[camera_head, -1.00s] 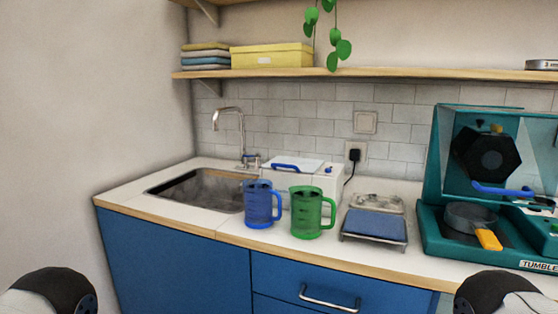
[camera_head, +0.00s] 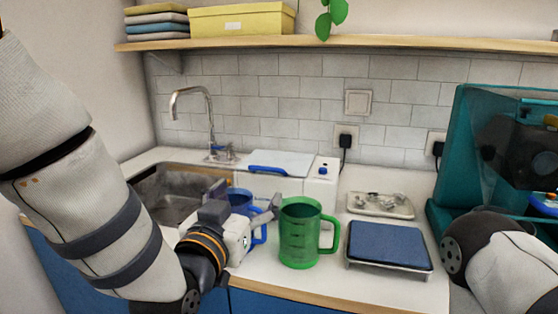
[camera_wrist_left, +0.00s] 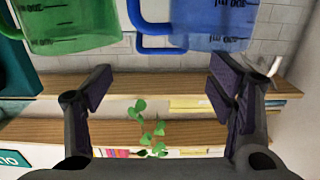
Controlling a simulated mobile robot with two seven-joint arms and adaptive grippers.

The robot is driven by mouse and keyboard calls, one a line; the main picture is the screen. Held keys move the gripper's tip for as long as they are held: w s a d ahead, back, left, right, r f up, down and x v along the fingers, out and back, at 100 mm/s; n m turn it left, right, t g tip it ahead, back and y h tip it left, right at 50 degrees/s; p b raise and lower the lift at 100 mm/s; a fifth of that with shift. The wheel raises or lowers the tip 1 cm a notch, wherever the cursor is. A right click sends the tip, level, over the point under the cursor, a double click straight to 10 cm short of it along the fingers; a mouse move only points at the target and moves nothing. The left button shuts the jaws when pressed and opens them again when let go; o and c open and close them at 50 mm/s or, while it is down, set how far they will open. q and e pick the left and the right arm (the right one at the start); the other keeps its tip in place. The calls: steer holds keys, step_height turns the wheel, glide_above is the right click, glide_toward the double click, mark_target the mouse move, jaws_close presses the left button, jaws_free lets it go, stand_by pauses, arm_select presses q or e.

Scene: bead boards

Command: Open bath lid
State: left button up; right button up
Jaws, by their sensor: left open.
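The bath is a white box (camera_head: 320,188) on the counter by the back wall. Its pale lid (camera_head: 290,160) lies shut on top, with a blue handle (camera_head: 267,170) along its front edge. My left gripper (camera_head: 246,200) is open and empty, in front of the bath and over the blue jug (camera_head: 238,197), which it partly hides. In the left wrist view my open fingers (camera_wrist_left: 160,88) have nothing between them. The bath's lower front is hidden behind the jugs and gripper. My right gripper is out of view; only part of that arm shows.
A green jug (camera_head: 300,235) stands just right of my left gripper. A blue-topped scale (camera_head: 388,245) and a small tray (camera_head: 380,205) are further right. A sink (camera_head: 165,195) with a tap lies left. A teal machine (camera_head: 460,150) stands right; a shelf (camera_head: 400,44) runs above.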

mark_target(265, 170)
arm_select(q)
steer(key=x, duration=0.3)
steer(key=b+x, duration=0.1)
steer(key=x, duration=0.7)
steer(key=shift+r, duration=0.3)
steer(key=shift+w+r, duration=0.1)
steer(key=shift+r, duration=0.05)
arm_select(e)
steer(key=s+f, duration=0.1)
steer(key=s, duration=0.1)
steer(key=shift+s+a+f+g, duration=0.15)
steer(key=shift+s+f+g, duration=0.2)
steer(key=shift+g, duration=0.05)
